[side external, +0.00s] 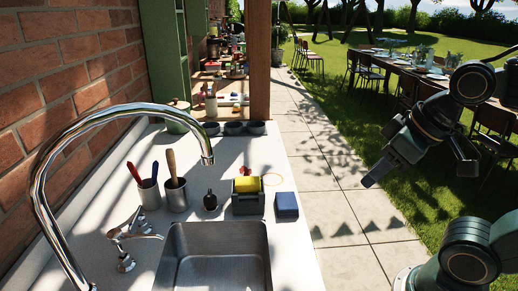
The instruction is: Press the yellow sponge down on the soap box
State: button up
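A yellow block (248,184), which looks like the sponge, sits at the top of a dark box (247,204) on the counter beside the sink. Whether it rests on this box or partly inside it is hard to tell. A small blue box (287,204) stands just to the right of the dark box. Neither box has a readable label, so I cannot tell which is the soap box. My gripper (400,152) hangs at the right, over the paving and grass, well apart from the counter items. Its finger opening is not clear, and I see nothing held.
A steel sink (218,255) lies in front of the boxes, with a tall curved faucet (120,110) at left. Two utensil cups (176,195), a small dark bottle (210,200) and several dark bowls (233,128) stand nearby. A wooden post (260,60) rises behind.

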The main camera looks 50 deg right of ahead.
jog(key=c, duration=0.6)
jog(key=shift+w+r, duration=0.15)
jog(key=shift+w, duration=0.05)
grip_shut()
jog(key=g, duration=0.6)
send_over(248, 181)
jog(key=shift+n, duration=0.3)
notch_tip(248, 181, down, 6)
jog(key=shift+w+r, duration=0.1)
jog(key=shift+f, duration=0.25)
jog(key=shift+f, duration=2.7)
